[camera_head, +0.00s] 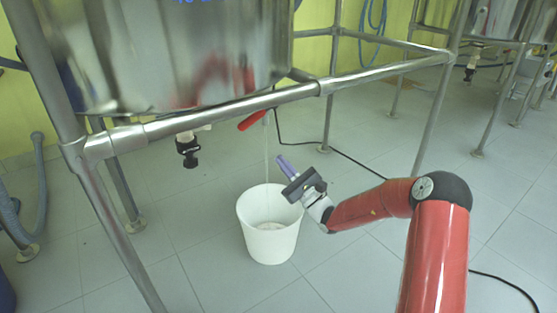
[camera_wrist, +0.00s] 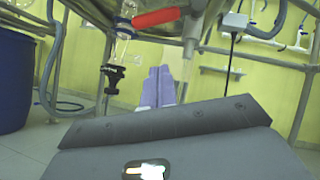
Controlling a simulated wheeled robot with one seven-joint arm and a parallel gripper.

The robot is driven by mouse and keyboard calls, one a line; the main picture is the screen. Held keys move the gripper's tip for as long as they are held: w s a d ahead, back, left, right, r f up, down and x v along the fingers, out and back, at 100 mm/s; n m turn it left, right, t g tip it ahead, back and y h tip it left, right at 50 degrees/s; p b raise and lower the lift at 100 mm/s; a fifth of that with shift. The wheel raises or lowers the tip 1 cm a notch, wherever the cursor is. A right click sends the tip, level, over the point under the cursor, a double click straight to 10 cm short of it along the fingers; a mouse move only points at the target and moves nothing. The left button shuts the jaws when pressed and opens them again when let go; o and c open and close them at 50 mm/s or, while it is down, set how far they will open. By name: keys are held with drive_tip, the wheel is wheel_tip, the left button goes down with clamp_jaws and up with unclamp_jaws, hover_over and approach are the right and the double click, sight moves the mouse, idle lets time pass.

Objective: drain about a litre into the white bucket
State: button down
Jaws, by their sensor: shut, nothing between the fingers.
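The white bucket (camera_head: 284,248) stands upright on the floor below the reactor vessel (camera_head: 180,60). A red valve handle (camera_head: 252,121) sits under the vessel, and a thin pale stream (camera_head: 266,155) runs from beside it down into the bucket. A small paler patch shows inside the bucket, but the liquid level cannot be read. My gripper (camera_head: 282,161) is beside the stream, above the bucket's right rim, with its purple fingers together and empty. In the wrist view, the red handle (camera_wrist: 157,18) lies beyond and above the fingertips (camera_wrist: 159,70), apart from them.
A metal frame rail (camera_head: 240,108) crosses above the bucket, with legs either side. A black fitting (camera_head: 187,150) hangs left of the red handle. A black cable (camera_head: 340,152) runs behind the bucket. A blue drum (camera_wrist: 15,80) stands at left. Open tiled floor lies around the bucket.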

sight(248, 121)
drive_tip(key=w+a+r, duration=0.3)
drive_tip(key=a+r, duration=0.3)
drive_tip(key=r, duration=0.2)
drive_tip(key=shift+w+a+b, duration=0.3)
drive_tip(key=shift+w+a, duration=0.05)
drive_tip(key=shift+w, duration=0.05)
drive_tip(key=a+r+p, duration=0.1)
drive_tip(key=s+r+p, duration=0.1)
drive_tip(key=r+p, duration=0.1)
drive_tip(key=shift+s+a, duration=0.1)
drive_tip(key=shift+a, duration=0.3)
